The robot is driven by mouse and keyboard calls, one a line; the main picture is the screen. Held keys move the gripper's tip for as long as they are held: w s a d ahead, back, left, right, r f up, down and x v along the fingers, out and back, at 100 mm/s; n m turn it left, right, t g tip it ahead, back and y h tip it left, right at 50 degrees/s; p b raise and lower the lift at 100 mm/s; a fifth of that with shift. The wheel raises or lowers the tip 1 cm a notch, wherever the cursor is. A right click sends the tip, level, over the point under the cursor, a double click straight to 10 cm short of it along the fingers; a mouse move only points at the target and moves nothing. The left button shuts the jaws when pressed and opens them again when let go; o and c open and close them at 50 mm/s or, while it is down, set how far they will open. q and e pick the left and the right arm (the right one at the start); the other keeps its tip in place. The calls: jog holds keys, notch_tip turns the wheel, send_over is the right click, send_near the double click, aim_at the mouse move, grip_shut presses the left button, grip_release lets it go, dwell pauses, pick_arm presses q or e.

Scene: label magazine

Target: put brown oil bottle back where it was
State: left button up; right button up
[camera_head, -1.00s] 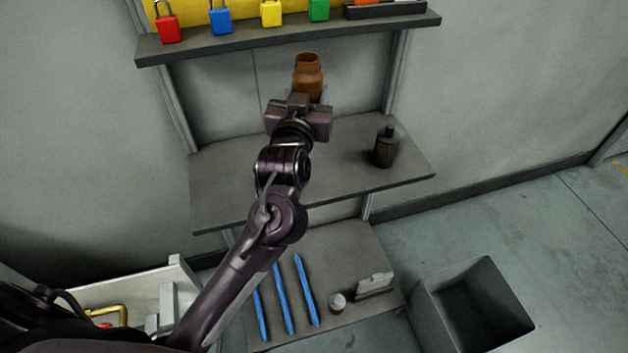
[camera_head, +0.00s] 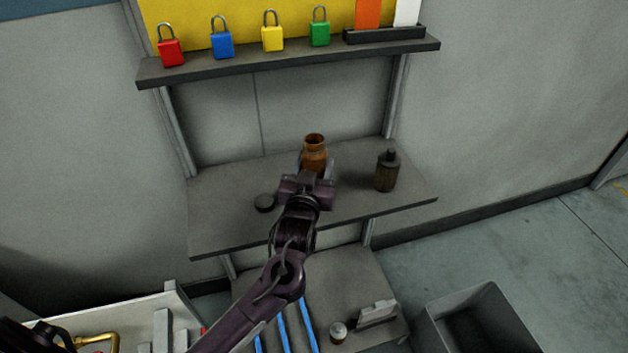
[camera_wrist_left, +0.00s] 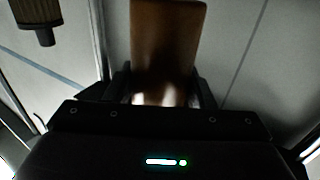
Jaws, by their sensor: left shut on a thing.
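The brown oil bottle (camera_head: 314,156) is upright at the middle shelf (camera_head: 225,204), with its open mouth up. My left gripper (camera_head: 314,176) is shut on it from the front. The left wrist view shows the brown bottle (camera_wrist_left: 168,45) between the two fingers (camera_wrist_left: 163,90). Whether its base touches the shelf is hidden behind the gripper. A dark bottle with a black cap (camera_head: 387,172) stands on the same shelf to the right. My right gripper is not in view.
The upper shelf (camera_head: 290,57) holds red, blue, yellow and green padlocks and a black holder. The lower shelf has blue sticks, a small jar (camera_head: 338,333) and a white card holder (camera_head: 377,313). A grey bin (camera_head: 480,318) stands at lower right.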

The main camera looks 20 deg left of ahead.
pick_arm(q)
notch_tip(320, 180, down, 4)
jog(key=shift+r, duration=0.1)
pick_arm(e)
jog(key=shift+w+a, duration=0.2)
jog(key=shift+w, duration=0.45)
pick_arm(q)
jog(key=shift+f, duration=0.3)
jog(key=o, duration=0.9)
jog(key=shift+o, duration=1.4)
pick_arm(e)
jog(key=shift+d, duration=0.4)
